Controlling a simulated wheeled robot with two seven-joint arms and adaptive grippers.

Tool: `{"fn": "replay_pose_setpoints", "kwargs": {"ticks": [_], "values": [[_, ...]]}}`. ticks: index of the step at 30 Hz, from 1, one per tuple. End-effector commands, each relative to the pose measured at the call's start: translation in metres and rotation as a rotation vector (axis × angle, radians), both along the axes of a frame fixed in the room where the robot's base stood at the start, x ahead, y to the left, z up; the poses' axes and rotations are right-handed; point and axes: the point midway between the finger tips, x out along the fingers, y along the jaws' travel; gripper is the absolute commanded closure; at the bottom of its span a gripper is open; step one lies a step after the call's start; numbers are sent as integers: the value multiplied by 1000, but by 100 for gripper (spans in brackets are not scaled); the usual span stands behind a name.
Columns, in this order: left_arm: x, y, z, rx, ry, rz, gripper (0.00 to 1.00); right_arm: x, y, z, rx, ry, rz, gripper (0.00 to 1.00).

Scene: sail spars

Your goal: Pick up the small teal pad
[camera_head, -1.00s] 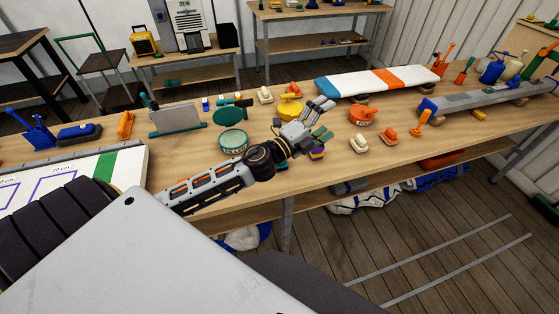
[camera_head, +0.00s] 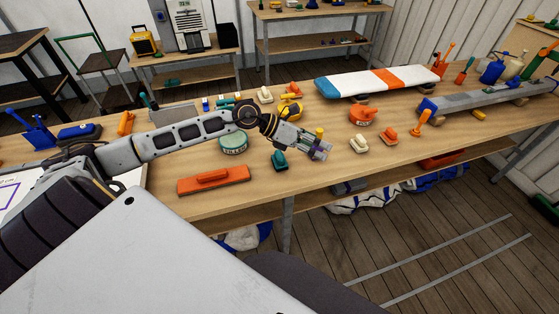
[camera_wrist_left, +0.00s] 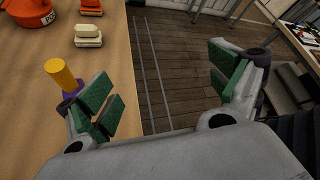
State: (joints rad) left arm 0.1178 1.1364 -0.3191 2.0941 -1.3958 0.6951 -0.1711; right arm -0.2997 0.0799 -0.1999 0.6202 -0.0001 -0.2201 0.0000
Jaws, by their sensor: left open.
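A small teal pad (camera_head: 279,160) with a raised grip sits on the workbench near its front edge, in front of the round teal-labelled tin. My left gripper (camera_head: 318,152) is just to its right over the front edge, pointing right. In the left wrist view my left gripper (camera_wrist_left: 163,88) has its green-padded fingers wide apart with nothing between them. The teal pad does not show in that view. My right gripper is not in view.
A yellow-topped purple piece (camera_head: 319,132) stands close to my left gripper; it also shows beside a finger in the wrist view (camera_wrist_left: 61,75). An orange sanding block (camera_head: 213,180), the tin (camera_head: 233,144), a cream block (camera_head: 359,143) and an orange tub (camera_head: 362,116) stand around.

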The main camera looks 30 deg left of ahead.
Motion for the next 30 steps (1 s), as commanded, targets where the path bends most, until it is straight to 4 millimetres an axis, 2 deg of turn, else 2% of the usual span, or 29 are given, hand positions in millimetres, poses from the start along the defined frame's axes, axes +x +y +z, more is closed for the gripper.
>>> {"fn": "replay_pose_setpoints", "kwargs": {"ticks": [5,9,15,18,22,30], "values": [[-2,47,-21,252,18,-57,8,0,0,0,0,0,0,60],[-4,92,-31,447,47,-85,8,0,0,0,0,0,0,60],[-9,151,-35,670,100,-100,8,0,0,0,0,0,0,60],[-10,169,-34,732,118,-99,8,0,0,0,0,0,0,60],[-12,178,-34,763,130,-100,8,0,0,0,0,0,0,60],[-12,178,-34,763,130,-100,8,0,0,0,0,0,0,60]]}}
